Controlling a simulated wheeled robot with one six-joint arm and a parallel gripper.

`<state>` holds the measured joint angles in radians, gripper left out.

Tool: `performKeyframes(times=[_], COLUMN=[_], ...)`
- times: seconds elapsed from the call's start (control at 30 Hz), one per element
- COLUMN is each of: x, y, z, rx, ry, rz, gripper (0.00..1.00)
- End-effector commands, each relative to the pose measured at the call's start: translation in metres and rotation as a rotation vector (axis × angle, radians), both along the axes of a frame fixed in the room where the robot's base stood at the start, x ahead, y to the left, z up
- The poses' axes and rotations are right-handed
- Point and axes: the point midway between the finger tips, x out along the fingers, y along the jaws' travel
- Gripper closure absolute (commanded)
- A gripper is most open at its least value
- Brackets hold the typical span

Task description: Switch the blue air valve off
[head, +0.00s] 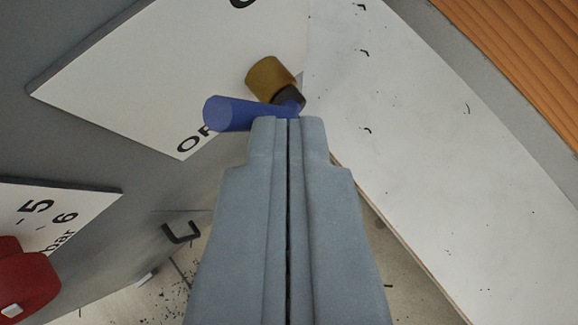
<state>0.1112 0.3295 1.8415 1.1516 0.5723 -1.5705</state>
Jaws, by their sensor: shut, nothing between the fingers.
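The blue air valve's handle (238,114) is a round blue bar that lies nearly level in the head view. Its left end is over the white label plate (150,85), beside partly hidden black lettering that starts "OF". A brass valve body (271,78) and a dark stem (287,97) are just above the handle's right end. My gripper (288,119) is shut and empty, its fingertips at the handle's right part, which they partly cover. I cannot tell whether they touch it.
A red knob (22,282) stands at the lower left by a white scale plate (75,205) marked 5, 6 and bar. A dark bracket (181,234) sticks out below the label. A white speckled board (430,160) fills the right, with an orange ribbed surface (530,50) beyond it.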

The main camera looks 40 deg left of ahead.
Motion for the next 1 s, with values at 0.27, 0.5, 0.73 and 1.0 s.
performKeyframes(times=[0.27,0.5,0.73,1.0], x=[-0.003,-0.015,-0.025,-0.027], y=[0.003,0.007,0.011,0.011], z=[-0.006,-0.017,-0.031,-0.035], rx=[0.0,0.001,0.002,0.002], ry=[0.005,0.006,0.006,0.005], rz=[0.002,0.0,0.001,0.001], gripper=[1.0,1.0,1.0,1.0])
